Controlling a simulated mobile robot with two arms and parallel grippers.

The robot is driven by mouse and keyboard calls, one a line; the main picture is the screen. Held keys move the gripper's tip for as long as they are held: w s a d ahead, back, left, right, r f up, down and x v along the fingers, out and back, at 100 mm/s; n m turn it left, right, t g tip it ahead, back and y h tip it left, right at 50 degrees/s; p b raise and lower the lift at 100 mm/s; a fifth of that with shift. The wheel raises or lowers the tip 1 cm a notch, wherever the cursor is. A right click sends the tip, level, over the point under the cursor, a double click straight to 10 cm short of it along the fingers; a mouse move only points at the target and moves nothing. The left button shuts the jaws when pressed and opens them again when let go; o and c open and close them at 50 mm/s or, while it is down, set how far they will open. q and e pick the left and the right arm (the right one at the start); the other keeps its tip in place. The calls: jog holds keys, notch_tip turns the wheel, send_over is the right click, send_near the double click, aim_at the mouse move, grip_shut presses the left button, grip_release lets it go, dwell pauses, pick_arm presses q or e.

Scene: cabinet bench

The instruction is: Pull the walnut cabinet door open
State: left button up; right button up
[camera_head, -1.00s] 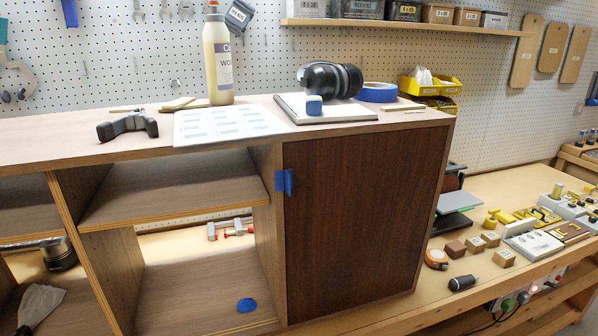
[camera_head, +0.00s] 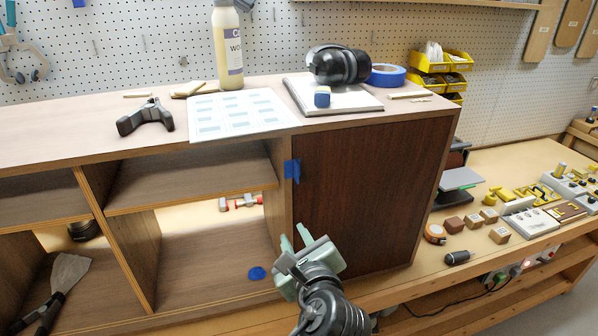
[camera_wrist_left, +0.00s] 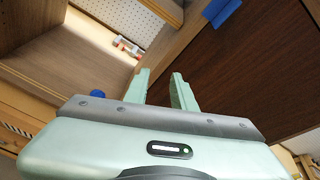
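The walnut cabinet door (camera_head: 372,190) is dark brown and looks shut, at the right end of the cabinet. A strip of blue tape (camera_head: 292,170) sits at its upper left edge; the tape also shows at the top of the left wrist view (camera_wrist_left: 222,11). I see no clear handle. My left gripper (camera_head: 291,237) is pale green and in front of the door's lower left edge. In the left wrist view its two fingers (camera_wrist_left: 160,88) stand apart with nothing between them. The gap to the door is hard to judge. My right gripper is not in view.
Open shelves (camera_head: 190,184) lie left of the door, with a blue patch (camera_head: 257,273) on the lower one. A bottle (camera_head: 228,45), ear muffs (camera_head: 338,65) and blue tape roll (camera_head: 387,75) stand on top. The bench right of the cabinet holds blocks (camera_head: 474,221) and tools.

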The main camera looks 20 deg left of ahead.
aim_at(298, 174)
pick_arm(q)
notch_tip(298, 174, up, 9)
jog(key=w+d+m+t+y, duration=0.1)
jog(key=d+m+t+y, duration=0.1)
jog(key=d+m, duration=0.15)
jog(key=shift+m, duration=0.55)
jog(key=b+x, duration=0.1)
jog(key=x, duration=0.1)
jog(key=r+b+x, duration=0.1)
jog(key=x, duration=0.2)
jog(key=b+x, duration=0.2)
jog(key=x, duration=0.1)
jog(key=shift+a+r, duration=0.15)
jog(key=shift+a, duration=0.2)
jog(key=shift+s, duration=0.1)
grip_shut()
